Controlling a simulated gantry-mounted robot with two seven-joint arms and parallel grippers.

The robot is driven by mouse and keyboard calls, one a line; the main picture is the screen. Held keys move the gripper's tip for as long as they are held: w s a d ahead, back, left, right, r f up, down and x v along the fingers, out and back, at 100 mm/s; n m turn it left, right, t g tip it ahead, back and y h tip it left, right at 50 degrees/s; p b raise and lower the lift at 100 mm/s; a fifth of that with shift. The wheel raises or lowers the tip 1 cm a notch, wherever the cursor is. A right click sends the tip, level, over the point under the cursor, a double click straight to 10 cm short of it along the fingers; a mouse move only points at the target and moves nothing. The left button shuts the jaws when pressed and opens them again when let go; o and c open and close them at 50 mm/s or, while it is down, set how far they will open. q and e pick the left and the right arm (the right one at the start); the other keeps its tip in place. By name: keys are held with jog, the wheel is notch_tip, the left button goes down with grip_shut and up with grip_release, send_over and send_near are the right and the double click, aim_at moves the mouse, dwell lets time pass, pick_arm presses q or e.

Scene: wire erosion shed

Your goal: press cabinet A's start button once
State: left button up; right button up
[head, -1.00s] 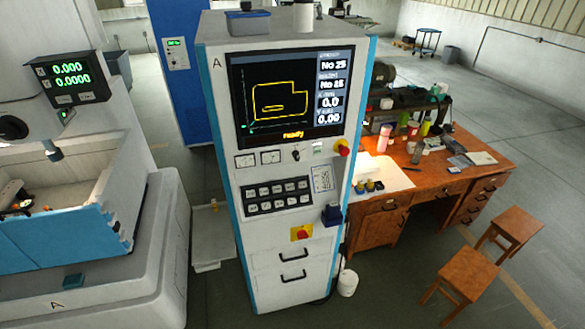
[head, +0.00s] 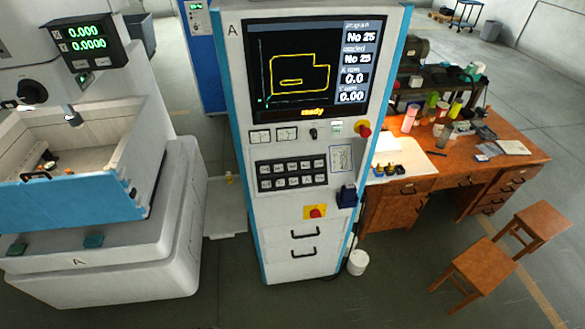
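Cabinet A (head: 301,225) stands upright in the middle of the head view, white with blue edges and a letter A at its top left. Its screen (head: 306,75) shows a yellow outline and the word "ready". A black keypad (head: 292,174) with two rows of keys sits lower, and a red switch on a yellow plate (head: 315,212) below that. Button labels are too small to read. Neither gripper shows.
A white machine marked A (head: 105,270) with a blue-fronted tank stands at left, close to the cabinet. A wooden desk (head: 425,184) with bottles and papers is at right, with two stools (head: 478,267) before it. A white bucket (head: 358,262) stands by the cabinet's foot.

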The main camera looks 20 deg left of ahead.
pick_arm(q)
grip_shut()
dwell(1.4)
